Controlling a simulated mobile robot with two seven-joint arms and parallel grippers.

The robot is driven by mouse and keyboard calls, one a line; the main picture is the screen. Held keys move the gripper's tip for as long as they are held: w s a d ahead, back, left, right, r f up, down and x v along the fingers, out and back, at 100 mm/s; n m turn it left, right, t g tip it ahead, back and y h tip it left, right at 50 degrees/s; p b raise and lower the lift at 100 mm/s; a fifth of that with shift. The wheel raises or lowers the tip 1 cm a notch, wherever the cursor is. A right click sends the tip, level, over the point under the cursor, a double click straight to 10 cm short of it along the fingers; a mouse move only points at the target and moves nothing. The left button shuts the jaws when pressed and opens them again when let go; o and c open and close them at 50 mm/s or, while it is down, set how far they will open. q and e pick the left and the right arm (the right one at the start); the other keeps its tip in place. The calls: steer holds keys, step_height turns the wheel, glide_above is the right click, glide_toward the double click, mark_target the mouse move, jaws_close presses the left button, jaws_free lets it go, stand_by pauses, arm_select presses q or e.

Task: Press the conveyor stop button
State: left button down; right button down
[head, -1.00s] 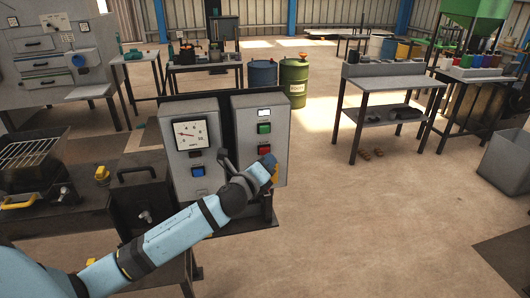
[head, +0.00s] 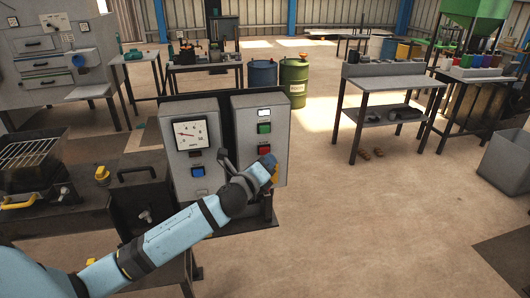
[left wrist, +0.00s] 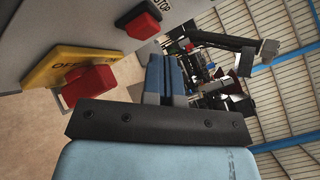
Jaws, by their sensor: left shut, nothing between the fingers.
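The red stop button (head: 265,149) is on the right control box (head: 245,125), below a green button (head: 264,128). In the left wrist view the red button (left wrist: 141,22) stands out from the panel beside lettering that reads "STOP". My left gripper (head: 267,161) is shut and empty, just below the red button in the head view. In the left wrist view its closed fingers (left wrist: 163,62) point toward the panel, with a visible gap to the red button. Whether they touch the panel cannot be told. My right gripper is not in view.
A dark bench is at left; floor to the right is open.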

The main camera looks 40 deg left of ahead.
arm_select(q)
steer(key=shift+w+a, duration=0.25)
steer(key=shift+a, duration=0.1)
steer(key=shift+w+a, duration=0.3)
stand_by(0.9)
steer(key=shift+s+d+p, duration=0.1)
steer(key=shift+p, duration=0.2)
steer(key=shift+s+d, duration=0.5)
steer(key=shift+d, duration=0.05)
steer(key=s+d+p, duration=0.1)
steer(key=s+d, duration=0.2)
steer(key=shift+s+d, duration=0.1)
steer(key=shift+d, duration=0.3)
stand_by(0.7)
